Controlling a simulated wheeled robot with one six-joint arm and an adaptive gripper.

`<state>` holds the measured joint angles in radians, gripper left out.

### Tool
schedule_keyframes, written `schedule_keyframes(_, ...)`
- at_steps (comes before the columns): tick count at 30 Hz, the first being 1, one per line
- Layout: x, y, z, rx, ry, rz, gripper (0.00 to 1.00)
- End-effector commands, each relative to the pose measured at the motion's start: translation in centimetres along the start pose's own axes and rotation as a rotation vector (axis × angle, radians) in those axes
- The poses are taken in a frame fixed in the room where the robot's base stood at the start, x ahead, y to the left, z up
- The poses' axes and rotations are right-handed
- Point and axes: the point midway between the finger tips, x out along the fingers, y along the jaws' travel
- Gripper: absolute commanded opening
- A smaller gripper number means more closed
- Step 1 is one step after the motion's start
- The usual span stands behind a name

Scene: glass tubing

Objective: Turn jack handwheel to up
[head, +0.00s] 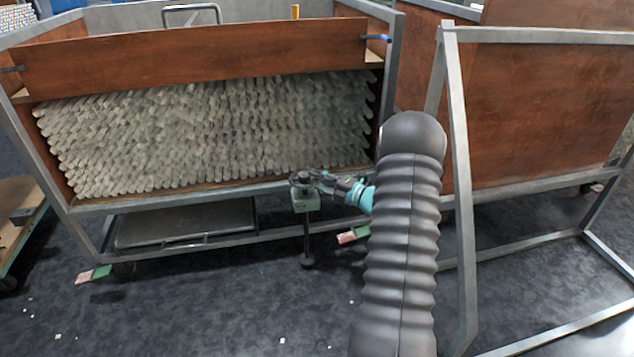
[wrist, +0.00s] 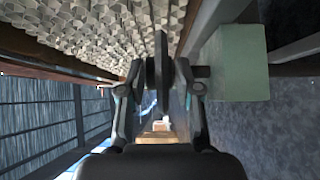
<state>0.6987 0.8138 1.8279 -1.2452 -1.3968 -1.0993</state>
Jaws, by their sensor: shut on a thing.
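The jack handwheel (head: 302,180) sits on top of a pale green jack block (head: 306,202) at the front lower rail of the tube cart. In the wrist view the handwheel (wrist: 163,70) shows edge-on as a dark disc, with the green block (wrist: 242,62) to its right. My gripper (head: 328,181) reaches in from the right in the head view. In the wrist view my gripper (wrist: 163,90) has its fingers on both sides of the wheel's rim and is shut on it. The far side of the wheel is hidden.
A grey metal frame (head: 458,150) stands close to the right of my arm. A jack leg (head: 307,245) goes down to the dark floor (head: 230,310), which is mostly clear in front.

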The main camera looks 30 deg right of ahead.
Motion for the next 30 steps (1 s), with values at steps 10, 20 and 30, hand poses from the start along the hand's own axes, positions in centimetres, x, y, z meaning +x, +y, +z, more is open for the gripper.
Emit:
schedule_keyframes(10,0.36,-0.07,0.34,-0.001,0.083,-0.001,0.00)
schedule_keyframes(20,0.49,-0.06,0.24,0.000,0.091,-0.001,0.00)
schedule_keyframes(30,0.25,-0.03,0.36,0.000,0.088,0.000,0.59)
